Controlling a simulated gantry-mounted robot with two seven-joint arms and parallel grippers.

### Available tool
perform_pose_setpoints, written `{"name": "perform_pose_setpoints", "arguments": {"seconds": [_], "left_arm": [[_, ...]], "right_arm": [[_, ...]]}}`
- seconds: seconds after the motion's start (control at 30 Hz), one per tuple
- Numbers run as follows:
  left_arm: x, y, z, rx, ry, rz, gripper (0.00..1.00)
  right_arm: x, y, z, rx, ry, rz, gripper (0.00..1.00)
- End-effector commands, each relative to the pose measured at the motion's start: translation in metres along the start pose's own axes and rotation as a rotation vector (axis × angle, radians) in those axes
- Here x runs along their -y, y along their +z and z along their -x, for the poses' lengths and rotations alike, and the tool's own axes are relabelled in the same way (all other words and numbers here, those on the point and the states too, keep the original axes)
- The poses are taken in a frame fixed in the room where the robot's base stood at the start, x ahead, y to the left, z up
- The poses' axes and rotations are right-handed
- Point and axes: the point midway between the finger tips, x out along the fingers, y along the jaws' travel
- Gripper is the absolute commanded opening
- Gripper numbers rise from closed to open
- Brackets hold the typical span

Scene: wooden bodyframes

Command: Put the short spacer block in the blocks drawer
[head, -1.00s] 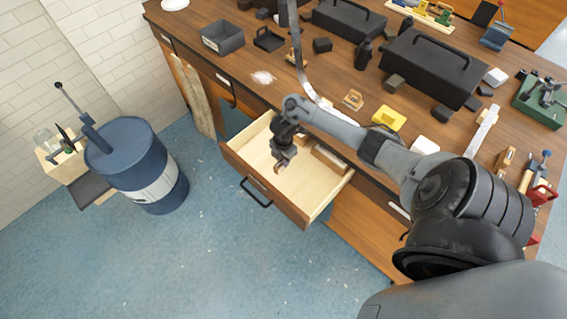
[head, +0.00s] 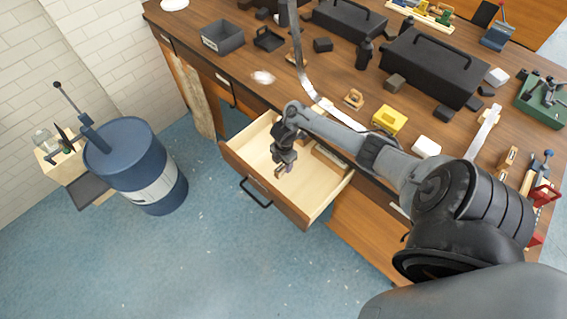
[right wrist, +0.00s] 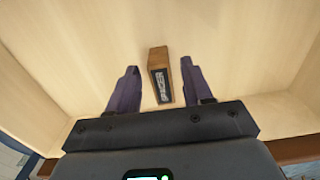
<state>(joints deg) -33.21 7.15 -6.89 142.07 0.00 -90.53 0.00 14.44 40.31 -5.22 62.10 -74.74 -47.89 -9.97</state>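The short spacer block (right wrist: 160,75), a small brown wooden block with a dark "SPACER" label, shows in the right wrist view on the pale drawer floor. My right gripper (right wrist: 160,82) is open, with one finger on each side of the block and a visible gap to both. In the head view my right gripper (head: 284,170) points down inside the open drawer (head: 262,187) and largely hides the block. The drawer is pulled out from the bench, with pale wooden insides and a black handle. My left gripper is not in view.
Another wooden block (head: 330,156) lies along the drawer's right side. The bench top (head: 330,72) holds a yellow block (head: 388,120), black toolboxes (head: 433,68) and several small parts. A blue drum (head: 135,163) stands left on the floor. The floor before the drawer is clear.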

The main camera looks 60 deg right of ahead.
Motion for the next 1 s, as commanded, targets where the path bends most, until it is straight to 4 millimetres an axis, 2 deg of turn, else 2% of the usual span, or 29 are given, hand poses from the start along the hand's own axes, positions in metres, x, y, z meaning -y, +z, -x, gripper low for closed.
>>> {"name": "perform_pose_setpoints", "arguments": {"seconds": [0.17,0.33,0.57,0.6,0.73,1.0], "left_arm": [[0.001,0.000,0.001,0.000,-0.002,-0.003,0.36],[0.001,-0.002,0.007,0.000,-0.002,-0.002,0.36],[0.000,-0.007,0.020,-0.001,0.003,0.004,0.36],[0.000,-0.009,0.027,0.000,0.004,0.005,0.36],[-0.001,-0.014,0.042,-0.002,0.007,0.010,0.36],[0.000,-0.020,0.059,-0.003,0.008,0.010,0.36]], "right_arm": [[0.000,0.000,0.002,0.000,0.000,0.000,0.50],[-0.001,0.000,0.016,0.001,0.002,0.001,0.50],[-0.001,0.001,0.057,0.003,0.003,0.003,0.50],[-0.001,0.001,0.068,0.003,0.003,0.003,0.50],[-0.001,0.001,0.091,0.004,0.002,0.002,0.50],[0.000,0.000,0.119,0.002,0.001,0.002,0.50]]}}
